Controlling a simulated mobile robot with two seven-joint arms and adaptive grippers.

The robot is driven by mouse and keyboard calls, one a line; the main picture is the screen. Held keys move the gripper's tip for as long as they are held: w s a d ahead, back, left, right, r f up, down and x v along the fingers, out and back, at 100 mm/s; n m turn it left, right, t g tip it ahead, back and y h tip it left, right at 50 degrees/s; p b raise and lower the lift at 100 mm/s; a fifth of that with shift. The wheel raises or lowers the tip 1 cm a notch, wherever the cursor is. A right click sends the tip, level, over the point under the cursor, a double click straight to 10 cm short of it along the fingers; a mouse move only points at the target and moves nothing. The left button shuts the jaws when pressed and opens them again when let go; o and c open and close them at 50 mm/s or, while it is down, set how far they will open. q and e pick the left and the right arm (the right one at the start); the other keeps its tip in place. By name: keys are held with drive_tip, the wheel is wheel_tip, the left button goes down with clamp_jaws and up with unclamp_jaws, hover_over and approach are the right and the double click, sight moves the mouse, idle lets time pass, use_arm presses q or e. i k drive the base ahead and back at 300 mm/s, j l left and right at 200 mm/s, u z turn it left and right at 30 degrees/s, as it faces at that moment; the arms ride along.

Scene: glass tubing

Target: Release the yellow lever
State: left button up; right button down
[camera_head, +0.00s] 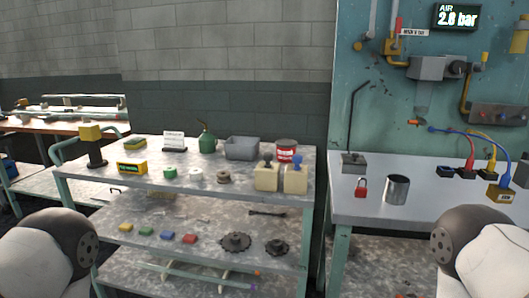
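No part stands out clearly as the yellow lever. On the teal wall panel (375,100) at the right, a small yellow piece (485,57) sits beside the grey valve body (428,68), and I cannot tell whether it is a lever. A yellow pipe (465,95) runs down next to it. A thin dark lever (353,110) rises from a grey block (353,164) on the right bench. Only the upper parts of my two arms show, at the lower left and lower right. Neither gripper is in view.
A metal shelf unit (90,172) at the left holds a green oil can (207,142), a grey bin (242,148) and small parts. The right bench (350,210) carries a red padlock (361,188), a metal cup (396,189) and coloured connectors. A display (456,17) reads 2.8 bar.

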sight(477, 68)
drive_tip(key=z, duration=1.35)
drive_tip(key=i+l, duration=0.2)
drive_tip(key=l, duration=0.15)
drive_tip(key=i+l+u, duration=0.15)
drive_tip(key=i+l, duration=0.25)
drive_tip(key=l, duration=0.25)
drive_tip(key=i+l+u, duration=0.1)
drive_tip(key=l, duration=0.25)
drive_tip(key=i+l+u, duration=0.1)
drive_tip(key=i+l, duration=0.15)
drive_tip(key=l, duration=0.15)
drive_tip(key=i+l, duration=0.15)
drive_tip(key=l, duration=0.2)
